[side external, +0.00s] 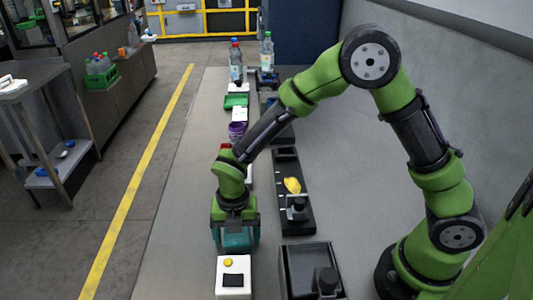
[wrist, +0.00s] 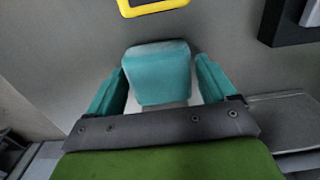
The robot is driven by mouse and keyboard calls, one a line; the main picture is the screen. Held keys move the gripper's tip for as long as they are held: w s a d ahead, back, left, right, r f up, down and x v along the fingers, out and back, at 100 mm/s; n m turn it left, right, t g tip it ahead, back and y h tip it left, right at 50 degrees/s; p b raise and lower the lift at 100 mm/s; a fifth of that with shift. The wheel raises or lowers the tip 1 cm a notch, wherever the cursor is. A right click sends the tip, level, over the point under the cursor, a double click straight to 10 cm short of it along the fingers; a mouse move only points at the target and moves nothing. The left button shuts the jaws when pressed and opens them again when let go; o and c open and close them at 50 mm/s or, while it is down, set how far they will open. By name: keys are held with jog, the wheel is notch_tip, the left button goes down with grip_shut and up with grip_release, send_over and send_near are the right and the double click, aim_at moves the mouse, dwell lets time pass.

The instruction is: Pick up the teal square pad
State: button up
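The teal square pad (wrist: 158,72) shows in the middle of the wrist view, with rounded corners and a white surface beside its lower end. My gripper (wrist: 162,75) has two teal fingers spread on either side of the pad. Narrow gaps show between the fingers and the lower sides of the pad, so the gripper looks open around it. In the side external view, my gripper (side external: 235,240) points down low over the bench, just behind a white box. The pad cannot be told apart from the teal fingers there.
The white box (side external: 233,278) with a yellow button stands at the bench's front. A dark tray (side external: 312,270) and a black fixture with a yellow item (side external: 292,185) are to its right. Bottles (side external: 236,62) stand farther back. A yellow frame (wrist: 152,8) tops the wrist view.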

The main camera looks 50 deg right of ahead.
jog(key=c, duration=0.7)
notch_tip(320, 180, up, 10)
jog(key=shift+r, duration=0.1)
